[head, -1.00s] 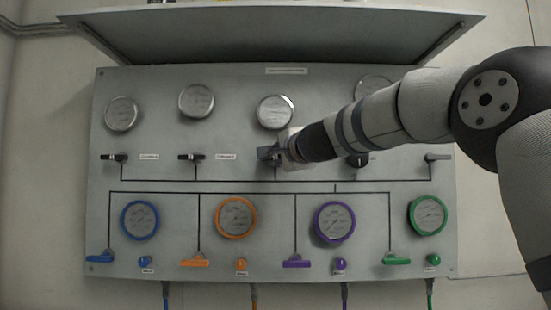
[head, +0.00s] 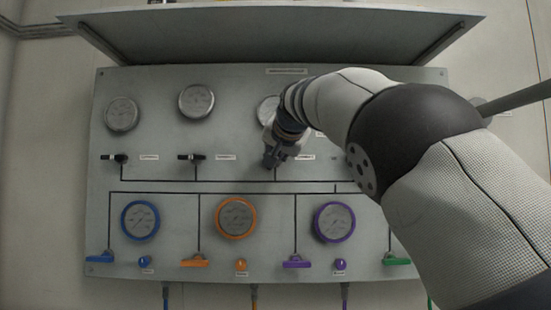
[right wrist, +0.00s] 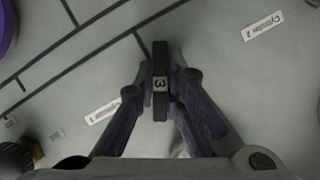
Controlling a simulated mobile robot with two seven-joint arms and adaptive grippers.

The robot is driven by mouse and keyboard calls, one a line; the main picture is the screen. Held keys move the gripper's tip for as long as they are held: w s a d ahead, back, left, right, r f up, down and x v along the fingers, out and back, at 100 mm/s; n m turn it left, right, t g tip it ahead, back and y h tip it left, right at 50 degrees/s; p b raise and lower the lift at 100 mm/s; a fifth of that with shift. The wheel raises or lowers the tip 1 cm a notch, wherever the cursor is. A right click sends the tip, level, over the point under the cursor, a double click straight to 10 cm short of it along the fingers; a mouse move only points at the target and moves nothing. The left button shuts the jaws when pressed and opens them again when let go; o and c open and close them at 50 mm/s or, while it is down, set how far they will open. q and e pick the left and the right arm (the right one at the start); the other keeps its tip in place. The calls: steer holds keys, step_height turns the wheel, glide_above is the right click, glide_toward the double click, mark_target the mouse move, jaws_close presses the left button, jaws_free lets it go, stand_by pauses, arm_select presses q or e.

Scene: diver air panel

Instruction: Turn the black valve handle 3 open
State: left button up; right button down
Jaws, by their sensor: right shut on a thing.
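The bar stands oblique to the black lines painted on the panel. In the head view my right gripper (head: 271,160) is on the upper valve row below the third grey gauge (head: 266,108) and hides the handle. My left gripper is not in view.
Black handles (head: 115,157) and (head: 190,157) sit to the left on the grey panel (head: 240,85). Coloured gauges and levers, such as the purple lever (head: 297,262), are below. A shelf (head: 270,38) juts out above. My right arm covers the panel's right side.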

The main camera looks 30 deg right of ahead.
steer(key=shift+n+g+h, duration=0.6)
steer(key=shift+n+h, duration=0.1)
steer(key=shift+n, duration=0.5)
steer(key=c, duration=1.7)
jaws_free()
steer(key=shift+w+f, duration=0.1)
steer(key=v, duration=0.7)
steer(key=shift+a, duration=0.2)
